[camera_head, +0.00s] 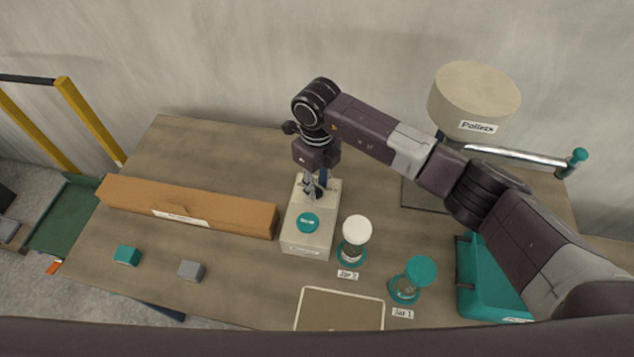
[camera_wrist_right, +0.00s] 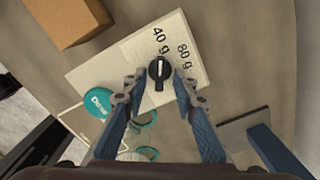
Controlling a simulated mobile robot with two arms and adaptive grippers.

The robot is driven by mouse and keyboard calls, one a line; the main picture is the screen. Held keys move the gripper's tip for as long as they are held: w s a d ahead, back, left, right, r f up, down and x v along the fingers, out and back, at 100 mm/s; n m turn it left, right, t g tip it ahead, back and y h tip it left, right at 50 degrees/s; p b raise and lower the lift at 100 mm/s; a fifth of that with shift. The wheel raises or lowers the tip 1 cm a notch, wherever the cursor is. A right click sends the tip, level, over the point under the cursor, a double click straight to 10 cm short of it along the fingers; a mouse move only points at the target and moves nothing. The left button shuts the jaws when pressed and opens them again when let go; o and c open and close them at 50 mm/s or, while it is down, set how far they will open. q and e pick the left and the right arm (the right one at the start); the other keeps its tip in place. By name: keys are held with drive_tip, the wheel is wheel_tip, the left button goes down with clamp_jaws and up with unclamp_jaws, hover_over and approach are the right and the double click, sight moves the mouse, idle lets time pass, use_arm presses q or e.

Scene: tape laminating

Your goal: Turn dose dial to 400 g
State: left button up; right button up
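The dose dial (camera_wrist_right: 159,68) is a small black knob with a white pointer line, on the top face of a pale box (camera_head: 305,240). In the right wrist view its pointer line runs roughly up and down. In the head view my right gripper (camera_head: 315,187) is over the box's far end and mostly hides the dial. My left gripper is not in view.
A teal button (camera_head: 307,222) sits on the box's near part. Jar 2 (camera_head: 355,230) and Jar 1 (camera_head: 420,270) stand to the right. A long cardboard box (camera_head: 190,205) lies left. A pellets hopper (camera_head: 475,95) stands at the back right.

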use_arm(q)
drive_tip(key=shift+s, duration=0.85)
use_arm(e)
clamp_jaws()
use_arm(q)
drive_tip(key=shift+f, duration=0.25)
use_arm(e)
drive_tip(key=shift+m, duration=0.3)
drive_tip(key=m+b, duration=0.2)
drive_tip(key=m, duration=0.2)
drive_tip(key=shift+a+m, duration=0.1)
drive_tip(key=shift+m, duration=0.2)
drive_tip(key=m+b, duration=0.2)
drive_tip(key=m, duration=0.4)
drive_tip(key=shift+a, duration=0.15)
drive_tip(key=m+b, duration=0.1)
drive_tip(key=m, duration=0.5)
drive_tip(key=shift+a+r+m+b, duration=0.1)
drive_tip(key=shift+a+m+b, duration=0.05)
drive_tip(key=shift+m+b, duration=0.2)
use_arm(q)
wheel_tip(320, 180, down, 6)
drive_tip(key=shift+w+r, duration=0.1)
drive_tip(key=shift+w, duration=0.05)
use_arm(e)
drive_tip(key=m, duration=0.6)
drive_tip(key=shift+w, duration=0.15)
unclamp_jaws()
